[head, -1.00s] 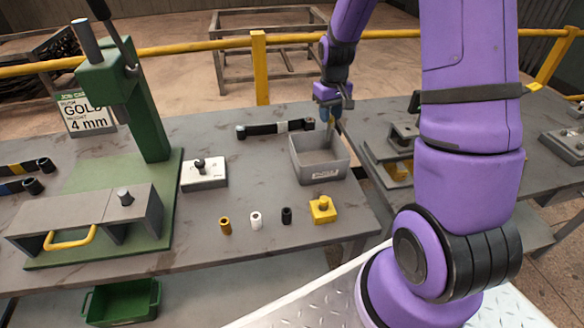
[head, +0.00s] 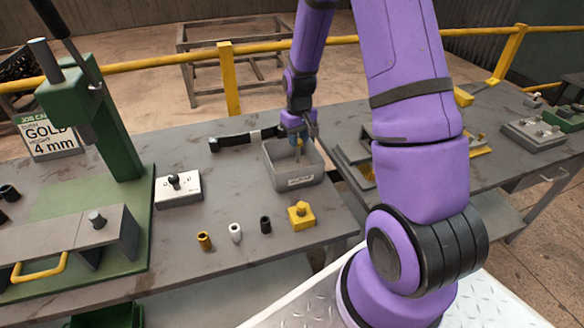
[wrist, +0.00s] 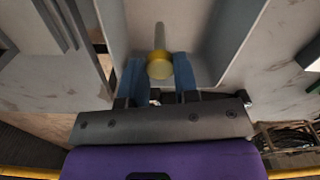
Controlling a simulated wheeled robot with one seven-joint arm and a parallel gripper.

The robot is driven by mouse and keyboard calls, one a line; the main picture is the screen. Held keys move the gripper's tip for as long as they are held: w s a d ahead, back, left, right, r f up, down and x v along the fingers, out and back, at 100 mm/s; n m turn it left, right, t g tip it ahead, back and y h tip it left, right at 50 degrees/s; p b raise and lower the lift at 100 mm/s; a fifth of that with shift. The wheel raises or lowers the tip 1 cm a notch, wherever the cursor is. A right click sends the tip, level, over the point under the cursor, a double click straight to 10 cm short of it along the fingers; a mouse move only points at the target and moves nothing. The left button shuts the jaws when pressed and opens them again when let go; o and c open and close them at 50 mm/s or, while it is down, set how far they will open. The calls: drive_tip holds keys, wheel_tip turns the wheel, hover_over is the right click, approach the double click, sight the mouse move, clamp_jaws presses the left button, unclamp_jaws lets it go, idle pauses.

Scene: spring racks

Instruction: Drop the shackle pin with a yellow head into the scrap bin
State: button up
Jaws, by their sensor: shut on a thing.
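The shackle pin (wrist: 159,62) has a yellow head and a grey shank. My gripper (wrist: 158,78) is shut on it at the head, with a blue finger on each side. In the head view my gripper (head: 299,140) is over the open top of a grey bin (head: 295,181) with a small label on its front, too small to read. The pin's yellow shows faintly between the fingertips there. The bin (wrist: 205,25) also surrounds the pin in the wrist view. How deep the pin's lower end reaches is hidden.
A yellow block (head: 301,215), a black sleeve (head: 265,225), a white sleeve (head: 235,233) and a brass sleeve (head: 204,241) stand in front of the bin. A white block (head: 178,189) and a green press (head: 110,130) are left. A dark strut (head: 235,140) lies behind.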

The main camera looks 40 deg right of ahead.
drive_tip(key=o, duration=1.1)
wheel_tip(320, 180, up, 11)
drive_tip(key=shift+f, duration=0.1)
